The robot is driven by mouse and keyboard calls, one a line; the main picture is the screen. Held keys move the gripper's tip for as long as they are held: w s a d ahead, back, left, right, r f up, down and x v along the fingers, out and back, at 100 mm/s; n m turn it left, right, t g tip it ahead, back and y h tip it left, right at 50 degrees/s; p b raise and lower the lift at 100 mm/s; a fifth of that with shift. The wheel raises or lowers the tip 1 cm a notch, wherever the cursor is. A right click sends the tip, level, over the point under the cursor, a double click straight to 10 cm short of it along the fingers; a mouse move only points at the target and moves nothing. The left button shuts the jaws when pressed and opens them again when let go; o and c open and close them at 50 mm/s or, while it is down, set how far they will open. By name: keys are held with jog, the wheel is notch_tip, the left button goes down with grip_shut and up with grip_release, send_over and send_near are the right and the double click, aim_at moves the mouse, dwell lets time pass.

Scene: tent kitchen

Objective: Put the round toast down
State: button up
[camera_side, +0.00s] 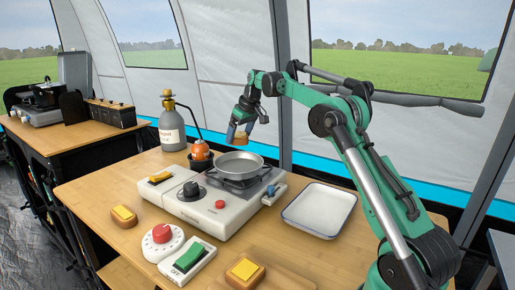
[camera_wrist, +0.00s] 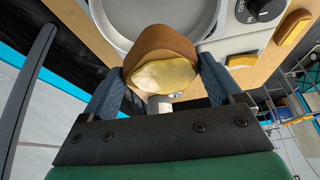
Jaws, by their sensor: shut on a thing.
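My gripper (camera_side: 240,134) is shut on the round toast (camera_side: 240,141), holding it in the air above and slightly behind the frying pan. In the wrist view the toast (camera_wrist: 150,41) is brown with a pale yellow patch on its face, and it sits between the two blue fingers of my gripper (camera_wrist: 164,76). The grey pan (camera_side: 241,164) stands on the stove's burner and looks empty. Part of the pan also shows beyond the toast in the wrist view (camera_wrist: 120,14). The toast is clear of the pan in the side view.
Similar pieces lie on the table (camera_side: 124,215) and at the front (camera_side: 245,271). A red-knobbed dial (camera_side: 162,238), green switch (camera_side: 189,258) and gas bottle (camera_side: 172,128) stand nearby.

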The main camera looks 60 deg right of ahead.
jog(key=shift+s+r, duration=0.1)
jog(key=shift+r, duration=0.7)
jog(key=s+d+r+m+h, duration=0.1)
jog(key=s+d+r+m, duration=0.1)
jog(key=s, duration=0.3)
jog(key=s+d+r+m, duration=0.2)
jog(key=s, duration=0.3)
jog(key=m+g+h, duration=0.1)
jog(key=m+h, duration=0.1)
jog(key=m, duration=0.2)
send_over(321, 209)
jog(key=f, duration=1.4)
jog(key=s+a+f, duration=0.1)
jog(key=f, duration=0.6)
jog(key=shift+f, duration=0.15)
jog(key=shift+w+f, duration=0.1)
jog(key=o, duration=1.1)
